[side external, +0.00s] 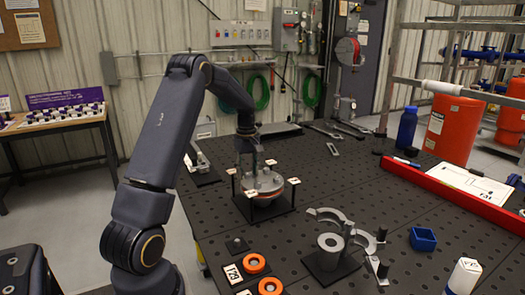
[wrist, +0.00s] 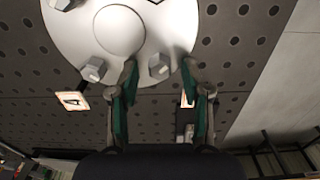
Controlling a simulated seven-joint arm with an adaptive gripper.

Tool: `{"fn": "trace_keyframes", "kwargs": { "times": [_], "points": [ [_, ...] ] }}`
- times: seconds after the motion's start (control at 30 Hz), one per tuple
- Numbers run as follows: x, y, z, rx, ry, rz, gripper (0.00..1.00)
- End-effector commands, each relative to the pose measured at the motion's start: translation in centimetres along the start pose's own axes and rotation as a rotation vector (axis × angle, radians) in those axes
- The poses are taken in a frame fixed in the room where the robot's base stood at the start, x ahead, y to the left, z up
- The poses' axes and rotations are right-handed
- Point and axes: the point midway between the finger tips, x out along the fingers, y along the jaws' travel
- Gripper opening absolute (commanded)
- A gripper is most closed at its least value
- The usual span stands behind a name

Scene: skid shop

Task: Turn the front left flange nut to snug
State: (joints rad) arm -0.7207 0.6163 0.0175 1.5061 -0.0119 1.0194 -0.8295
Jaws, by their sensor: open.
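A round grey flange (side external: 265,183) sits on a dark square stand (side external: 270,209), with small white tags around it. In the wrist view, the pale flange disc (wrist: 70,35) carries several grey hex nuts around a raised centre. One nut (wrist: 160,67) lies between my fingertips in the picture; another nut (wrist: 94,70) is left of my left finger. My gripper (wrist: 160,72) is open, its green-padded fingers on either side of the first nut with gaps. I cannot tell whether the fingertips are down at nut height. The tags' writing is unreadable, so I cannot tell which nut is front left.
A grey split clamp and cylinder (side external: 330,245) stand in front right of the flange. White tags (wrist: 72,101) stand beside the flange.

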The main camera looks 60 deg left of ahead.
Motion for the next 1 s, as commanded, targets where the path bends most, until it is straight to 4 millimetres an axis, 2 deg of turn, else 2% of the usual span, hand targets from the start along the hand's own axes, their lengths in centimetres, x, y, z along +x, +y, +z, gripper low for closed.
{"fn": "trace_keyframes", "kwargs": {
  "times": [0.07,0.47,0.77,1.0],
  "points": [
    [-0.02,0.00,0.00,0.000,0.000,0.000,0.42],
    [-0.05,0.01,-0.01,0.000,0.000,0.000,0.00],
    [-0.06,0.02,-0.01,0.010,0.000,0.000,0.00],
    [-0.07,0.05,-0.02,0.094,0.001,0.000,0.00]
  ]
}}
